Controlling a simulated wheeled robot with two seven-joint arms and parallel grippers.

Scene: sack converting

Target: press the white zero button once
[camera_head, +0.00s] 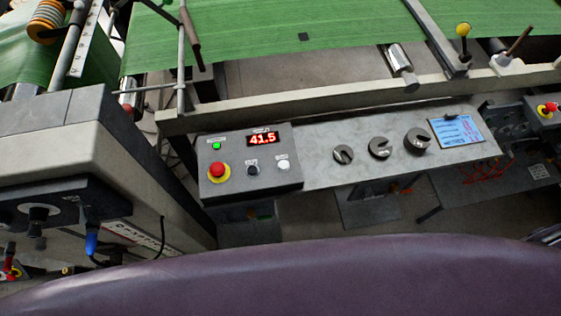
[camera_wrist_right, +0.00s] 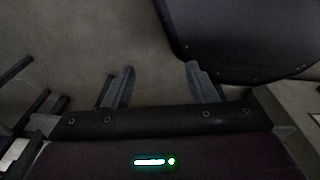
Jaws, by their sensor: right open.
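The white button (camera_head: 282,164) sits at the lower right of a dark control box (camera_head: 235,189) in the head view. Left of it on the same box are a dark button (camera_head: 252,167) and a red mushroom button (camera_head: 217,169) on a yellow ring. A red display (camera_head: 263,138) above them reads 41.5, and a green light (camera_head: 216,146) is lit. My right gripper (camera_wrist_right: 158,82) shows only in the right wrist view, open and empty over bare floor, with its two fingers apart. Neither gripper shows in the head view.
Right of the box, a grey panel carries three dark knobs (camera_head: 380,147) and a blue screen (camera_head: 456,130). A rail (camera_head: 300,99) and green woven sheet (camera_head: 250,28) lie behind. A grey machine housing (camera_head: 75,140) stands at left.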

